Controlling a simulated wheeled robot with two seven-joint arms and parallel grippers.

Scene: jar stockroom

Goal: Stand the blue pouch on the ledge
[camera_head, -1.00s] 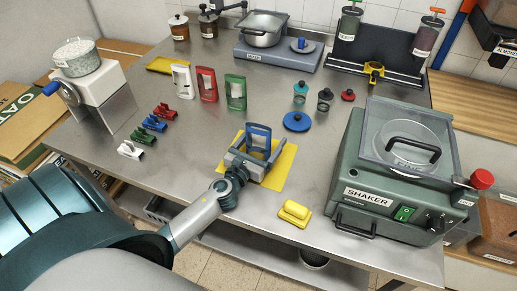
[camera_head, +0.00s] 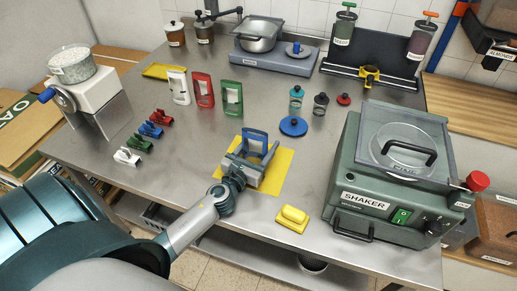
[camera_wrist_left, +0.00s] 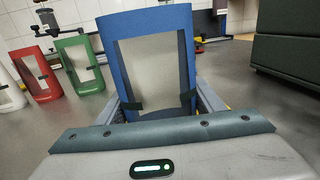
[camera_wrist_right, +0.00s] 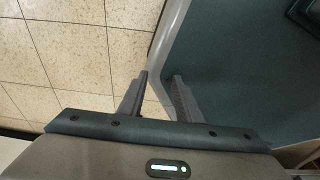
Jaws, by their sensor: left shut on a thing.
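The blue pouch (camera_head: 254,138) is upright above the yellow mat (camera_head: 279,172) at the middle of the steel bench. It has a blue frame and a pale panel. My left gripper (camera_head: 248,165) is shut on its lower part. In the left wrist view the pouch (camera_wrist_left: 150,55) stands between the two fingers, its lower edge hidden by my gripper. I cannot tell whether its base touches the mat. My right gripper (camera_wrist_right: 163,78) is empty, its fingers apart, with floor and a dark blue-grey surface beyond. I cannot tell which surface is the ledge.
White (camera_head: 178,87), red (camera_head: 204,88) and green (camera_head: 232,95) pouches stand behind left, near a yellow strip (camera_head: 168,71). Small coloured clips lie left. A blue disc (camera_head: 293,126), a yellow block (camera_head: 292,218) and the shaker (camera_head: 390,180) are right. A grey platform (camera_head: 275,60) stands behind.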

